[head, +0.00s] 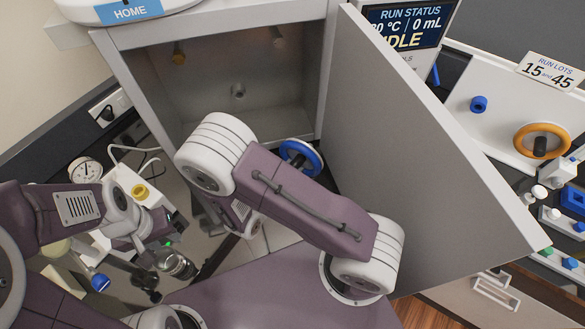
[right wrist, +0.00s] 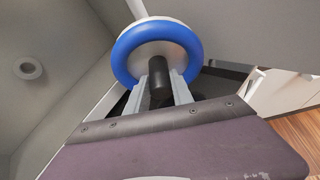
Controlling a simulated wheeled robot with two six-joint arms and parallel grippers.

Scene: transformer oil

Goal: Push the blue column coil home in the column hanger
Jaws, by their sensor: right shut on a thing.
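The blue column coil (head: 313,154) is a blue ring around a pale disc with a black handle. In the head view it is in front of the open oven's lower right, partly hidden by my right arm. In the right wrist view, the coil (right wrist: 194,47) faces me, and my right gripper (right wrist: 160,84) is shut on its black handle (right wrist: 158,72). A round grey fitting (head: 238,90) on the oven's back wall may be the column hanger; it also shows in the right wrist view (right wrist: 27,68), apart from the coil. My left gripper (head: 150,243) is low at left; its fingers are unclear.
The oven door (head: 420,150) stands open on the right, close to the coil. Two brass fittings hang from the oven's top, including one at left (head: 178,57). An orange coil (head: 541,128) is on the rack at right. A pressure gauge (head: 85,170) is at left.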

